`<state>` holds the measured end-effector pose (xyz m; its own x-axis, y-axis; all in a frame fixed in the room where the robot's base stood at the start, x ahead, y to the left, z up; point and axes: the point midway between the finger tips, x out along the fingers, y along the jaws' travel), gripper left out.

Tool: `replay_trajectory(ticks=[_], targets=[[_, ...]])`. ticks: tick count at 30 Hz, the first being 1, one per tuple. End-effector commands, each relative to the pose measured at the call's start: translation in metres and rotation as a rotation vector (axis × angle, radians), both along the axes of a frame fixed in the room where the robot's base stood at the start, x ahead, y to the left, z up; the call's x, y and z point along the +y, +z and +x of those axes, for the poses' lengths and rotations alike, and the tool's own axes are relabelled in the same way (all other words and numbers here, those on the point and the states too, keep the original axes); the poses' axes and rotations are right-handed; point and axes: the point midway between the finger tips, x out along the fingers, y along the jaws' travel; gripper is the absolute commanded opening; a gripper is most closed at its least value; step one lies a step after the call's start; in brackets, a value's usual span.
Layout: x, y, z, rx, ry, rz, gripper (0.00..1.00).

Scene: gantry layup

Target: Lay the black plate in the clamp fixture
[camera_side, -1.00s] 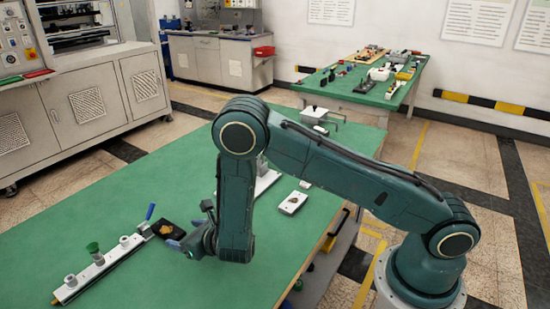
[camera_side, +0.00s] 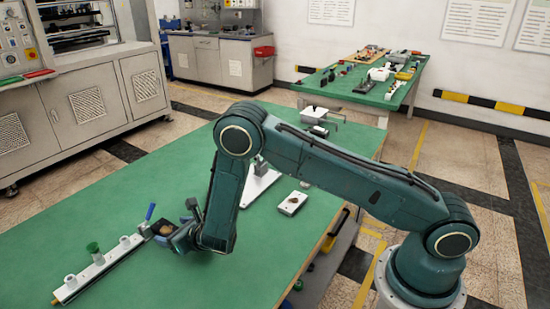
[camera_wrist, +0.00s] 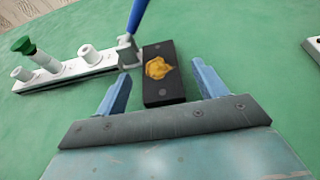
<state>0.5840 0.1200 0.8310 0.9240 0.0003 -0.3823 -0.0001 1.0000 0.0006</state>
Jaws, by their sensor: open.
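The black plate (camera_wrist: 160,92) lies flat on the green table with a tan-orange lump on top. In the side view the plate (camera_side: 161,240) is partly hidden by my gripper. My gripper (camera_wrist: 160,70) is open, its blue fingers one to each side of the plate with gaps between; how high they are above the table I cannot tell. A white bar fixture (camera_wrist: 72,75) with several posts, a green knob and a blue-handled lever (camera_wrist: 136,16) lies left of the plate. Its lever end is close beside the plate. The bar also shows in the side view (camera_side: 100,270).
A small white plate with a brown lump (camera_side: 293,203) lies right of my arm. A white piece (camera_side: 262,184) stands partly behind my arm. Another white device with a lever (camera_side: 320,115) is at the table's far end. The green table (camera_side: 130,195) is clear behind the bar.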

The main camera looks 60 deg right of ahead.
Motion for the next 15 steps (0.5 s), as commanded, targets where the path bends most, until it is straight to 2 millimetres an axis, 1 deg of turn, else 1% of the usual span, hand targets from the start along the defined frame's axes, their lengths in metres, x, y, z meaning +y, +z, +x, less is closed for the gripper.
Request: replay_trajectory(ticks=[3, 6, 15], targets=[[0.0, -0.005, 0.011, -0.001, -0.003, 0.001, 0.71], [0.0, -0.007, 0.016, -0.001, -0.001, 0.001, 0.71], [0.0, -0.008, 0.019, 0.0, -0.001, -0.001, 0.71]])
